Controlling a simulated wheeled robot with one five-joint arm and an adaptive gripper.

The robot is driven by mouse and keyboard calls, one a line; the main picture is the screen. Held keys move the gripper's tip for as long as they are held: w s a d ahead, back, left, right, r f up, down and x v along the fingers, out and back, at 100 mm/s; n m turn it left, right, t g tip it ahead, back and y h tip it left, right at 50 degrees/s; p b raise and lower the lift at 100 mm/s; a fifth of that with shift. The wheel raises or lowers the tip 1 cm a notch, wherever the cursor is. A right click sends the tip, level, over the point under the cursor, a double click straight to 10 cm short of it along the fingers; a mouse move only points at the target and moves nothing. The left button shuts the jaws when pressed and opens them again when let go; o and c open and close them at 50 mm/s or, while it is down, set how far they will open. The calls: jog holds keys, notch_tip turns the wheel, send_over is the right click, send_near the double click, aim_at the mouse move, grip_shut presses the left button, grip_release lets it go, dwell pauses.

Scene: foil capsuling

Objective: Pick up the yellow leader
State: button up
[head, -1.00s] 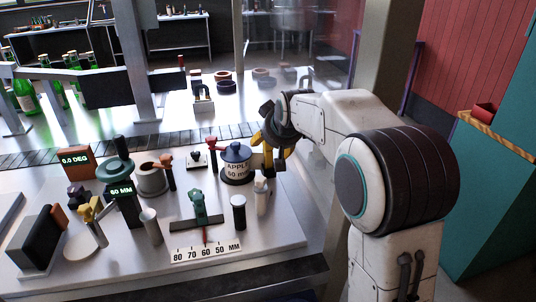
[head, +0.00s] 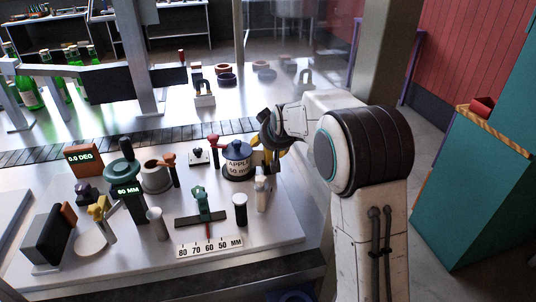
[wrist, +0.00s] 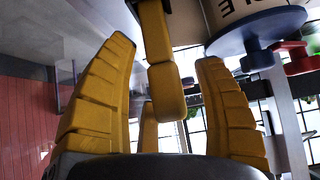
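I see nothing gripped.
A red-topped tool (head: 213,143), a green stand (head: 202,205), a black cylinder (head: 240,210) and a white bottle (head: 262,188) crowd nearby. A conveyor (head: 120,143) runs behind. The bench's front right is clearer.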

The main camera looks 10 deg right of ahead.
grip_shut()
dwell(0.4)
jog(key=shift+r, duration=0.1)
jog(key=shift+r+b, duration=1.4)
jog(key=shift+r, duration=3.6)
